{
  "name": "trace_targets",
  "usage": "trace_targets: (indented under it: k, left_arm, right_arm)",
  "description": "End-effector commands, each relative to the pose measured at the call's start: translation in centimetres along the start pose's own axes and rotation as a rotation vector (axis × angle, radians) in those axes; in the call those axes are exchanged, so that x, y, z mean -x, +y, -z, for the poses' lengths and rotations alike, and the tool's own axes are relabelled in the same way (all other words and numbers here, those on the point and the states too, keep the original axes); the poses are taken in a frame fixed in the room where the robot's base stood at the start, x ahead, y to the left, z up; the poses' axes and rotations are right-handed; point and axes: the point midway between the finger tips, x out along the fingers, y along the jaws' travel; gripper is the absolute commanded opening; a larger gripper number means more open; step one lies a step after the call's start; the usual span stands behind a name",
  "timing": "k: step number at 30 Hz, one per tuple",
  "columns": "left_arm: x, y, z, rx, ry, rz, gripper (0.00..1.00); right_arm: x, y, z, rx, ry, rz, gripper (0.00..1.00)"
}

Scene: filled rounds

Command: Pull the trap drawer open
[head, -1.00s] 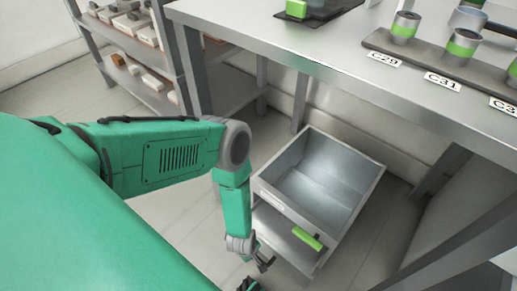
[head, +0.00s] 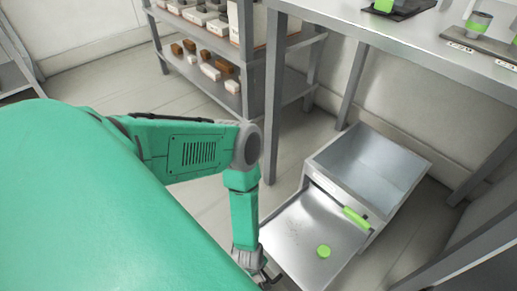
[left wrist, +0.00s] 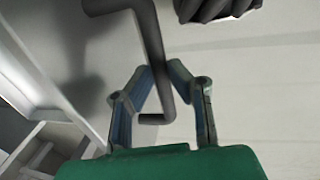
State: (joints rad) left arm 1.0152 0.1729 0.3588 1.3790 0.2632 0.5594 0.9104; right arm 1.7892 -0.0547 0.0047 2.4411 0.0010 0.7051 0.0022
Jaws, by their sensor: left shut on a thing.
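The trap drawer (head: 298,228) is a flat grey metal tray. It is slid well out from the front of a grey box unit (head: 333,160) and has a green disc (head: 323,251) lying on it. A green handle (head: 356,217) is on the front of the unit, above the tray. My left gripper (head: 262,280) is at the tray's near left end, partly cut off by the frame's bottom edge. In the left wrist view its fingers (left wrist: 163,72) are shut on a dark grey bent bar (left wrist: 152,42). My right gripper is not in view.
A workbench (head: 440,50) with green-banded canisters (head: 477,26) stands at the upper right. A shelf rack (head: 215,90) with boxes and blocks stands behind my left arm. Table legs flank the unit. The floor (head: 110,75) at the left is clear.

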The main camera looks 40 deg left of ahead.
Motion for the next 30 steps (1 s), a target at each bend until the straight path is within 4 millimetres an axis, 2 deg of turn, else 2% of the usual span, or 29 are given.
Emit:
trace_targets:
  k: [15,16,17,18,30]
  left_arm:
    - [0.05,-0.06,-0.30,0.000,-0.005,0.002,0.00]
    - [0.05,-0.06,-0.30,0.000,-0.005,0.001,0.21]
    - [0.05,-0.05,-0.29,0.000,-0.005,0.001,0.32]
    - [0.05,-0.05,-0.27,0.000,-0.005,0.001,0.34]
    - [0.61,0.02,-0.05,0.000,-0.001,0.000,0.34]
  right_arm:
    - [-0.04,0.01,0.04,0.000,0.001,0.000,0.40]
    - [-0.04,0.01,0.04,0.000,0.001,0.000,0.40]
    - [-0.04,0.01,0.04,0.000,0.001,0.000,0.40]
    - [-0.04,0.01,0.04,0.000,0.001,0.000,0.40]
    - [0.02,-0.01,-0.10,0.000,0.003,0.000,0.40]
